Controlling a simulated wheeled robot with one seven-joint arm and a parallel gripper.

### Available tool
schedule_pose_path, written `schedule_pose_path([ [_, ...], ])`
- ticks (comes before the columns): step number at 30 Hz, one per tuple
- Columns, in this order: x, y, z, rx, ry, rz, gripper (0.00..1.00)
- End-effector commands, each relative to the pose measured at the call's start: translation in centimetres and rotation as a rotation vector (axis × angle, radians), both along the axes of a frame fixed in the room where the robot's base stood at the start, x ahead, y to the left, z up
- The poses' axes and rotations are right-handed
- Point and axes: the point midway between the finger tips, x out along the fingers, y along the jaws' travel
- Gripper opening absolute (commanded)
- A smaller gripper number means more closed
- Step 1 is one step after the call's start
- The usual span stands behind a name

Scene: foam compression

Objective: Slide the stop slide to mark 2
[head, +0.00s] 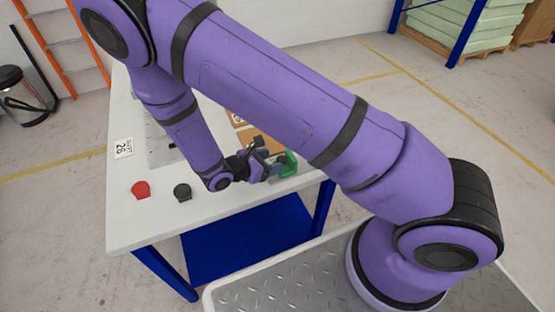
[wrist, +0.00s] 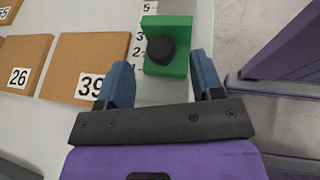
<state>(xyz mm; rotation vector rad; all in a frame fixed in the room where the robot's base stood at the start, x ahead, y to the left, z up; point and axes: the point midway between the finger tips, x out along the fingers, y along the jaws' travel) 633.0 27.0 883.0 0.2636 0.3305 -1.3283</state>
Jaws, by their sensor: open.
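The stop slide is a green block with a black round knob. It sits on a pale grey strip with a number scale along its left side in the wrist view (wrist: 180,22). The scale shows 5 at the top, then 3 and 2 beside the block. Which mark the slide stands at I cannot tell. My gripper (wrist: 160,64) is open, with one blue finger to each side of the slide's near end; whether they touch it is unclear. In the head view my gripper (head: 272,166) is beside the green slide (head: 291,161), partly hiding it.
Brown panels labelled 39 (wrist: 88,60) and 26 (wrist: 28,55) lie left of the scale. A red button (head: 140,188) and a black button (head: 182,192) are on the white table (head: 135,225). The table's edge runs close to the right of the slide.

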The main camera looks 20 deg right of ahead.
Motion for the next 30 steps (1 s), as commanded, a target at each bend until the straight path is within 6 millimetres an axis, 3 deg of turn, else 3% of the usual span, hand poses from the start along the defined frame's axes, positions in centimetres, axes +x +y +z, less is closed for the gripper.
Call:
schedule_pose_path([
  [7,0.6,-2.5,-1.1,0.0,0.0,-0.001,0.61],
  [18,0.7,-3.0,-1.3,0.001,0.0,0.0,0.61],
  [19,0.7,-3.0,-1.3,0.001,0.0,0.0,0.58],
  [27,0.7,-3.0,-1.3,0.001,0.0,0.0,0.0],
  [30,0.6,-3.2,-1.3,0.001,0.001,-0.001,0.0],
])
